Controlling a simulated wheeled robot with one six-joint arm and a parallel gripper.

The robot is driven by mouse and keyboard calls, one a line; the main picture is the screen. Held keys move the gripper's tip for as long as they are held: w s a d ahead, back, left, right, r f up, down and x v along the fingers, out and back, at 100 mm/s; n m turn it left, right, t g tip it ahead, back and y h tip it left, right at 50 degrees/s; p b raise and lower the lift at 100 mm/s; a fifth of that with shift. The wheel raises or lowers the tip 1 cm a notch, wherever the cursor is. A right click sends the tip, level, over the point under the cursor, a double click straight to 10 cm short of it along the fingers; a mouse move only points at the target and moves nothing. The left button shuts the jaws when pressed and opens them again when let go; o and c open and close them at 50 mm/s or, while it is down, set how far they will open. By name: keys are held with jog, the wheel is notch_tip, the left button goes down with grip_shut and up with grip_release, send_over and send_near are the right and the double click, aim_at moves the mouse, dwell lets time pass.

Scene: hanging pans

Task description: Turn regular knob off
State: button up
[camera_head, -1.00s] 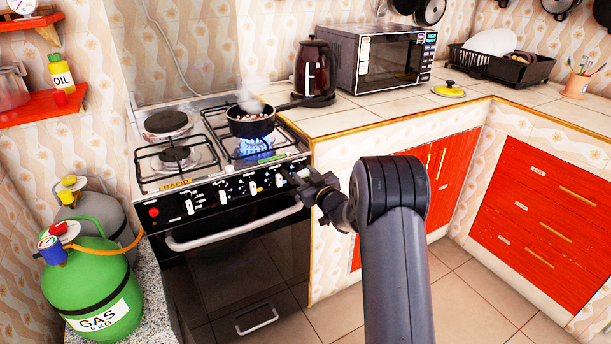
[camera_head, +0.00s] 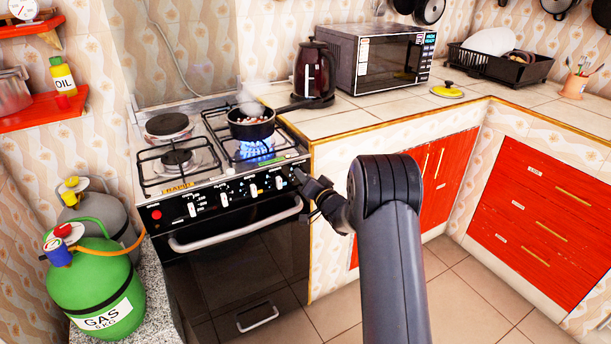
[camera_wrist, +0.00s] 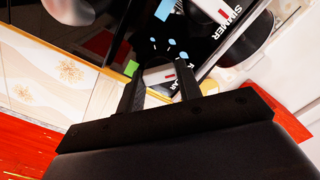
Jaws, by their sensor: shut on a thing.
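The regular knob (camera_wrist: 158,74), white with a red mark, is between my gripper's fingers in the wrist view. The label beside it is partly covered by a finger, and only its end shows. My gripper (camera_wrist: 160,82) is shut on this knob. In the head view my gripper (camera_head: 303,182) is at the right end of the stove's (camera_head: 228,203) front panel and hides the knob there. Another white knob (camera_wrist: 163,9), near the "SIMMER" label, is at the top of the wrist view. A blue flame (camera_head: 257,149) burns under a steaming pan (camera_head: 251,126).
Other white knobs (camera_head: 253,190) line the panel to the left of my gripper. The oven handle (camera_head: 236,228) runs below them. The pan's handle points right toward a kettle (camera_head: 314,72) on the counter. A green gas bottle (camera_head: 95,285) stands left of the stove.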

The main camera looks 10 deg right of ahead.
jog(key=shift+f+m+p, duration=0.1)
jog(key=shift+m+p, duration=1.3)
jog(key=shift+m, duration=3.5)
jog(key=o, duration=1)
jog(key=shift+c, duration=0.2)
jog(key=shift+s+d, duration=0.1)
jog(key=v, duration=1)
jog(key=shift+s, duration=0.3)
jog(key=shift+w, duration=0.1)
jog(key=x, duration=1)
jog(key=shift+w, duration=0.35)
